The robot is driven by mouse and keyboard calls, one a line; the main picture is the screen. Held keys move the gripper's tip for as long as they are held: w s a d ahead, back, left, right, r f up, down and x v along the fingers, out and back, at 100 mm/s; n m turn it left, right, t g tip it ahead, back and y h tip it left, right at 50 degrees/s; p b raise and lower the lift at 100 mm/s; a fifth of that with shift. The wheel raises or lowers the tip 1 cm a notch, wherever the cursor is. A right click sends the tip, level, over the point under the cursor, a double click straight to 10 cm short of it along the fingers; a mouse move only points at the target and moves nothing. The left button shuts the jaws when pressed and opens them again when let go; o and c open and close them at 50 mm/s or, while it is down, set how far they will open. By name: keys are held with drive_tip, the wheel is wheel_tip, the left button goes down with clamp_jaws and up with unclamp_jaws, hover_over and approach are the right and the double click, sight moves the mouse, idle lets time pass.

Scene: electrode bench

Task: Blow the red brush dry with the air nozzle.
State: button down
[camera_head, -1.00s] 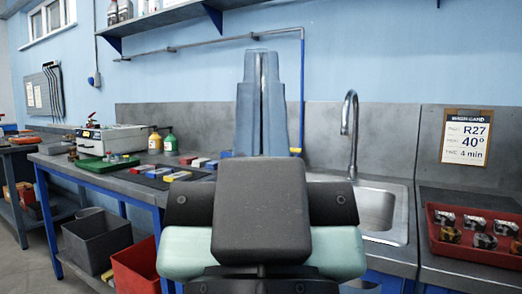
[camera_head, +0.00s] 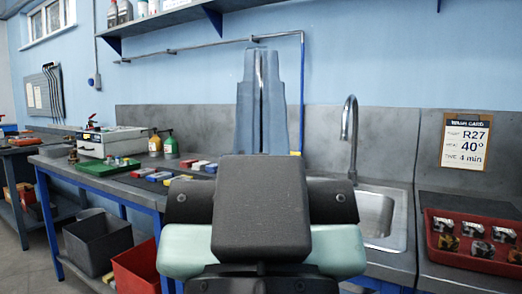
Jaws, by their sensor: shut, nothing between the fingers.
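Several small coloured blocks lie on a dark mat on the bench, left of my arm; some show red (camera_head: 144,172), others white or blue. They are too small to tell which, if any, is the red brush. I cannot tell whether this is the air nozzle. My arm hides the bench behind it.
A sink (camera_head: 375,215) with a tall tap (camera_head: 350,130) lies right of my arm. A red tray (camera_head: 470,262) of metal parts stands at the far right, under a wash card (camera_head: 466,140). A green tray (camera_head: 107,166) and two bottles stand left. Bins (camera_head: 98,240) are below.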

wheel_tip(320, 180, up, 30)
drive_tip(key=p, duration=2.8)
drive_tip(key=shift+p, duration=0.3)
